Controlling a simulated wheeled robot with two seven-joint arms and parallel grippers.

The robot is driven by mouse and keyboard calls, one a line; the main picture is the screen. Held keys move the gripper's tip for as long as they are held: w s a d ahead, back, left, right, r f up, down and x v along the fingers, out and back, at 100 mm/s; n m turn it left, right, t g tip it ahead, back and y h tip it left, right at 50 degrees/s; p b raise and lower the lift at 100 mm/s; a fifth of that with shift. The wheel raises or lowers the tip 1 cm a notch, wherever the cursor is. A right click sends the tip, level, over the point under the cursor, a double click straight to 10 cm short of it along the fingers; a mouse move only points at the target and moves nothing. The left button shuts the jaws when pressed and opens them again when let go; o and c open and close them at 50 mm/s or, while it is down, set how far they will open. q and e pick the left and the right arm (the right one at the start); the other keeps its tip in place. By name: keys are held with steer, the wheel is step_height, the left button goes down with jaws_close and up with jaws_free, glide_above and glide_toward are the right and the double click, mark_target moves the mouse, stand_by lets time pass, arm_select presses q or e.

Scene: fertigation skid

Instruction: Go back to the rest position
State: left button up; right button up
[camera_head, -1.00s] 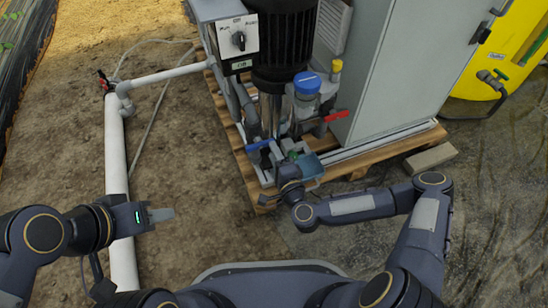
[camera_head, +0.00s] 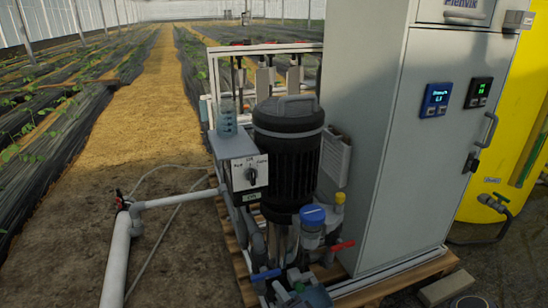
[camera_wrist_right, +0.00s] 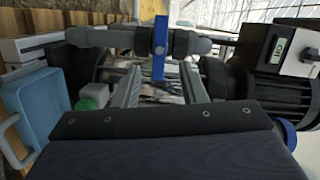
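My right gripper (camera_wrist_right: 158,82) shows in the right wrist view with its two grey fingers apart and nothing held between them. A blue valve lever (camera_wrist_right: 159,48) on a grey pipe stands just beyond the fingertips. I cannot tell whether the fingers touch the pipe. In the head view the blue lever (camera_head: 266,274) is low on the skid, and the gripper there is mostly cut off by the bottom edge. My left gripper is out of view.
A light blue tub (camera_wrist_right: 40,105) and a green cap (camera_wrist_right: 92,98) are close on the left in the wrist view. The black pump (camera_head: 287,150), grey cabinet (camera_head: 385,140) and red lever (camera_head: 342,246) stand on a pallet. A white pipe (camera_head: 117,262) runs along the left, with open ground beyond.

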steer(key=s+d+r+n+g+h+p, duration=0.1)
steer(key=s+d+r+n+g+h, duration=0.1)
steer(key=s+d+r+n+g, duration=0.4)
steer(key=s+d+r+n+g+h, duration=0.25)
steer(key=d+r+n, duration=0.2)
steer(key=d, duration=0.35)
steer(key=s+d+r+m+p, duration=0.1)
steer(key=s+d+r, duration=0.1)
steer(key=s+r, duration=0.5)
steer(key=s+d+r+m, duration=0.15)
steer(key=s+r, duration=0.25)
steer(key=s, duration=0.7)
step_height(320, 180, up, 38)
steer(key=p, duration=3.8)
steer(key=shift+s+d+f+n+g, duration=0.15)
steer(key=shift+d+f+n+g, duration=0.1)
steer(key=shift+d+n+g, duration=0.2)
